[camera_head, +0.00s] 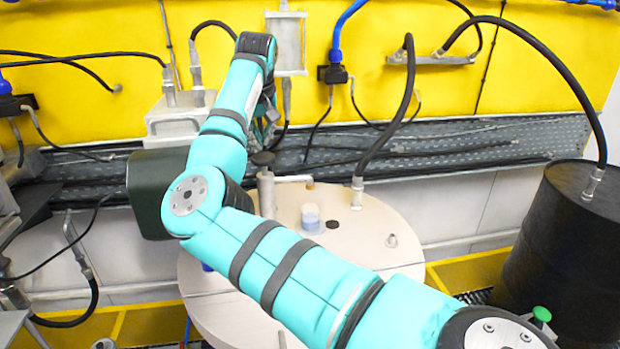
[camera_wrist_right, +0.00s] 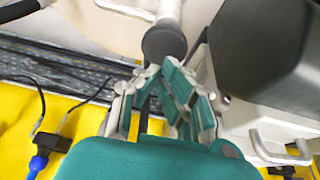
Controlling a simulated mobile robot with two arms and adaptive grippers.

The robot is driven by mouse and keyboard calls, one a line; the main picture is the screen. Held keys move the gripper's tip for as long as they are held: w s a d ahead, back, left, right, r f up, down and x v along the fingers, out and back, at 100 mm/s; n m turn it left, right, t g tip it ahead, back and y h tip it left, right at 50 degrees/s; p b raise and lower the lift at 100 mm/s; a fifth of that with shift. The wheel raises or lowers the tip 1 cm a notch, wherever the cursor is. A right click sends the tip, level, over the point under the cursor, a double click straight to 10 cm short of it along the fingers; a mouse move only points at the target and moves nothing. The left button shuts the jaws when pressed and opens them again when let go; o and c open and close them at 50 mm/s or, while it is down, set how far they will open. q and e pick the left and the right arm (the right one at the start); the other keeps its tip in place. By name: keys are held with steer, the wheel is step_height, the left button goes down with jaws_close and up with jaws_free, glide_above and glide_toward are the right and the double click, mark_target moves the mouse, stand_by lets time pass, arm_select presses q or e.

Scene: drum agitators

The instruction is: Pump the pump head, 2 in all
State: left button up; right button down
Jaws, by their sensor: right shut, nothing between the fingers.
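The pump stands on the round pale drum lid. Its upright grey post (camera_head: 267,192) carries a dark round pump head (camera_head: 262,158) and a pale spout to the right. The pump head also shows in the right wrist view (camera_wrist_right: 165,41) as a dark disc on its post. My right gripper (camera_head: 264,136) is right above the pump head, partly hidden by its own arm. In the wrist view the shut, empty fingers (camera_wrist_right: 154,76) are close to the disc's edge; I cannot tell whether they touch it. My left gripper is not in view.
The drum lid (camera_head: 350,270) also bears a small clear-and-blue cup (camera_head: 310,217). A dark box (camera_head: 150,195) stands left of the pump, close to my arm. A black drum (camera_head: 565,245) is at the right. Black hoses hang before the yellow wall (camera_head: 440,85).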

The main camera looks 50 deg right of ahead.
steer(key=shift+r, duration=2.45)
